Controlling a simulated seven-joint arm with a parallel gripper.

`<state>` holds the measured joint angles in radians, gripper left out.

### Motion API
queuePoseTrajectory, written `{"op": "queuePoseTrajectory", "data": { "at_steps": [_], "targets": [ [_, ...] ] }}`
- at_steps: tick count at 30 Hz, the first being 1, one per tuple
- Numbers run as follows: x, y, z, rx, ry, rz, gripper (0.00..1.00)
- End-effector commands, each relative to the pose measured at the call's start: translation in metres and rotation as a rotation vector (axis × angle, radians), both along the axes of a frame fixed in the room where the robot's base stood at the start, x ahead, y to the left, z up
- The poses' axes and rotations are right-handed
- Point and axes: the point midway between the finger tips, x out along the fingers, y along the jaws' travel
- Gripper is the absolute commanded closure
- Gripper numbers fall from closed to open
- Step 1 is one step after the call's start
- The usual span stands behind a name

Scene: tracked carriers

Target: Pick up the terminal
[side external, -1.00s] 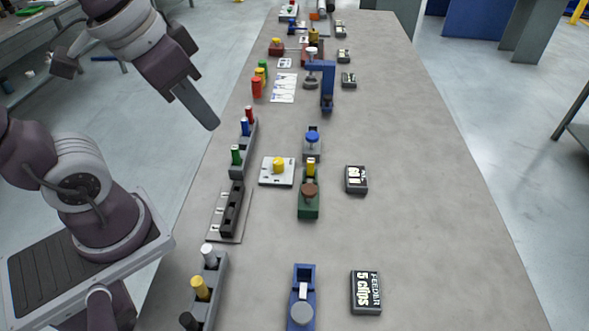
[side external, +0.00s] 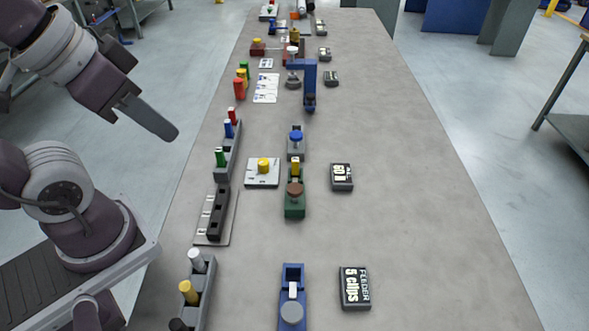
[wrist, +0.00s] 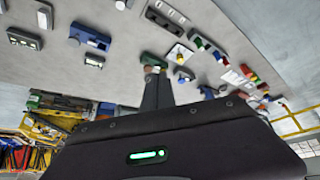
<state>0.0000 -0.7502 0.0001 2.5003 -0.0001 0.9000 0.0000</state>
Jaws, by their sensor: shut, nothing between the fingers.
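My gripper (side external: 172,135) hangs at the left, above and outside the bench's left edge. It is shut and empty. In the wrist view its dark fingers (wrist: 157,92) are together, overlapping the green fixture in the picture. I cannot tell for certain which piece is the terminal. Candidates are a yellow cylinder (side external: 263,164) on a white plate, and coloured cylinders in grey racks: green (side external: 220,156), blue (side external: 229,128), silver (side external: 197,260) and yellow (side external: 188,291). The gripper touches none of them.
The bench (side external: 410,220) is clear on its right. A green fixture (side external: 294,205), a blue fixture (side external: 292,298), a black block (side external: 217,215) and a tall blue frame (side external: 309,82) stand on it. Feeder boxes (side external: 355,288) lie right of the fixtures.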

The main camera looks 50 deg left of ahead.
Motion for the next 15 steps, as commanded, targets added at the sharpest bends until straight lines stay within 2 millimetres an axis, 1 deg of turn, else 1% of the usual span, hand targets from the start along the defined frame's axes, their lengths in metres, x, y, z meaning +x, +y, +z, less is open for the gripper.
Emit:
{"op": "queuePoseTrajectory", "data": {
  "at_steps": [14,15],
  "targets": [
    [0.0001,0.0,0.0,0.0,0.0,0.0,1.0],
    [0.0001,0.0,0.0,0.0,0.0,0.0,0.98]
  ]
}}
